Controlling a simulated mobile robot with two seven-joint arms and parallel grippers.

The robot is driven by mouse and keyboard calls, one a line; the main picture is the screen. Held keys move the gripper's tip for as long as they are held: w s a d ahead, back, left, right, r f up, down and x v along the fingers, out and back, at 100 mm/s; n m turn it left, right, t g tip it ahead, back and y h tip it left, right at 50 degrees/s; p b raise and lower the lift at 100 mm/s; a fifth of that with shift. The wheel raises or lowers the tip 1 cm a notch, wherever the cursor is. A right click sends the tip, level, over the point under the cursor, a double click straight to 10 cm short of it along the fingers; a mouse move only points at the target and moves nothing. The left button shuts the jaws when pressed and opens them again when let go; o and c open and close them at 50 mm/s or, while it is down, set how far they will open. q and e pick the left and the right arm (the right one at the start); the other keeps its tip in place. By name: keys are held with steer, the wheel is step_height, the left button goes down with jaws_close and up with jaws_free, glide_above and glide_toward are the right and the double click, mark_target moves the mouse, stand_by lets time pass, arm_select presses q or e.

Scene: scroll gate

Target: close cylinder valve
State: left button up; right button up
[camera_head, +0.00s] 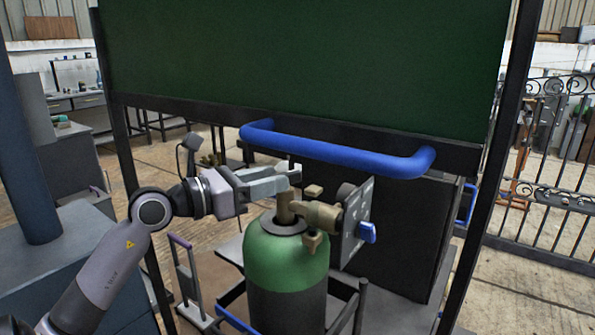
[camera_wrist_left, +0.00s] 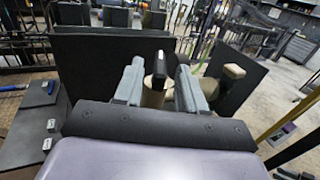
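A gas cylinder (camera_head: 287,262) with a green shoulder and dark body stands upright in a cart. A brass valve (camera_head: 318,214) rises from its top, with side fittings. My left gripper (camera_head: 284,180) reaches in from the left at the top of the valve and partly hides it. In the left wrist view, its two grey fingers (camera_wrist_left: 160,82) stand apart, either side of a narrow black part (camera_wrist_left: 160,68) and the tan valve stem (camera_wrist_left: 152,97). Small gaps seem to show beside the black part, so contact is unclear. My right gripper is not in view.
A hand truck (camera_head: 187,270) is at lower left.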

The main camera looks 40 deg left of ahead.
mark_target(300, 172)
arm_select(q)
steer(key=shift+p+x, duration=0.6)
steer(key=shift+x, duration=2.15)
jaws_close()
